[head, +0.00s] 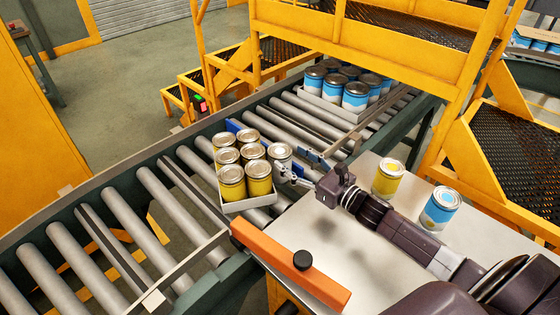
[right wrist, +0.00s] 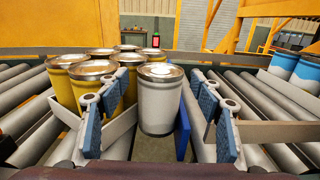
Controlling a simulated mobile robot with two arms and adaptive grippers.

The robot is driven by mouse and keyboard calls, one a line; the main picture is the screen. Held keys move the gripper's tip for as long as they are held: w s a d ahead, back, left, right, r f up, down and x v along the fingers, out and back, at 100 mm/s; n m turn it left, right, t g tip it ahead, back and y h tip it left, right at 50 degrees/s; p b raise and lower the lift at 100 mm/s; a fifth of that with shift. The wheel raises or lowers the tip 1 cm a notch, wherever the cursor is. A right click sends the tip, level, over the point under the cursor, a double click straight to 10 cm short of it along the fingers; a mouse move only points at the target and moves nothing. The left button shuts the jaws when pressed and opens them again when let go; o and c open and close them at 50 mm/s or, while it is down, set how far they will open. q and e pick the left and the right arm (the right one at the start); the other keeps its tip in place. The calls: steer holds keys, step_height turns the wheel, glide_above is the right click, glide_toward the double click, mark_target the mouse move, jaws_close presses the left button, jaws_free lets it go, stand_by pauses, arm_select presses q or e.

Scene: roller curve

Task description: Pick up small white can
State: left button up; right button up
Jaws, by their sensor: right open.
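The small white can (head: 281,153), with a metallic lid, stands upright at the right end of a group of yellow cans (head: 231,183) on the roller conveyor. In the right wrist view the white can (right wrist: 160,105) is upright between the two blue-padded fingers of my right gripper (right wrist: 160,120). There are visible gaps on both sides of it. In the head view my right gripper (head: 298,170) reaches in from the right beside the can and is open. Whether the can's base rests inside the tray cannot be told. My left gripper is not in view.
The yellow cans stand in a shallow grey tray (head: 248,203). Another tray (head: 325,106) holds blue-and-white cans farther up the conveyor. A yellow can (head: 388,177) and a blue can (head: 439,208) stand on the pale table (head: 345,250). An orange bar (head: 285,262) lies along the table's left edge.

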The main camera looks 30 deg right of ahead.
mark_target(287, 154)
steer(key=shift+p+x, duration=0.35)
steer(key=shift+x, duration=1.2)
steer(key=shift+c, duration=0.3)
steer(key=c, duration=1.3)
steer(key=shift+c, duration=0.3)
steer(key=shift+d+r, duration=0.1)
steer(key=shift+r, duration=0.05)
